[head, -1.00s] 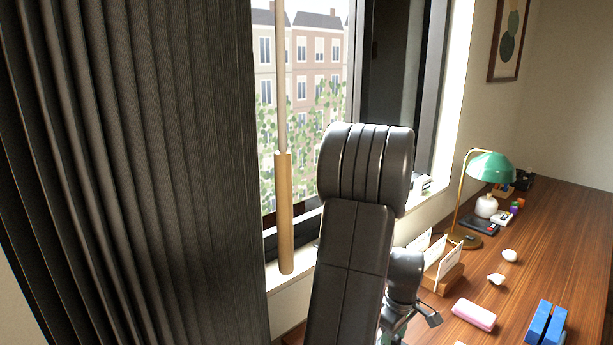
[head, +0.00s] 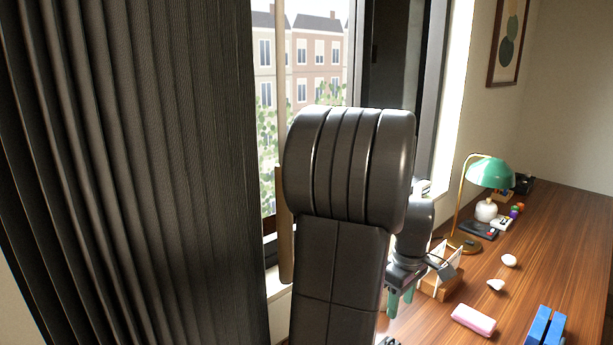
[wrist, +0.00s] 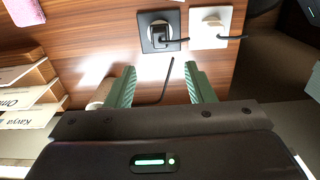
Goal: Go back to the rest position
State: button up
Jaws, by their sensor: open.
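My gripper (head: 401,302) is over the near left part of the wooden desk in the head view, just left of the letter rack (head: 432,289). My arm hides part of the area around it. In the wrist view my gripper (wrist: 162,86) has its two green fingers spread apart, with nothing held between them. A thin black cable lies on the wood beyond the gap between the fingers.
A black socket (wrist: 160,32) and a white socket (wrist: 210,28), both with plugs, show in the wrist view. A pink block (head: 473,319), a blue object (head: 545,326) and a green lamp (head: 491,171) are on the desk. A dark curtain (head: 130,180) hangs left.

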aim_at(393, 342)
notch_tip(393, 342, down, 14)
jog(key=shift+r+b, duration=0.1)
jog(key=shift+b, duration=0.65)
notch_tip(393, 342, up, 6)
jog(key=p, duration=0.4)
jog(key=shift+p, duration=0.3)
jog(key=shift+r+p, duration=0.4)
jog(key=shift+r, duration=0.15)
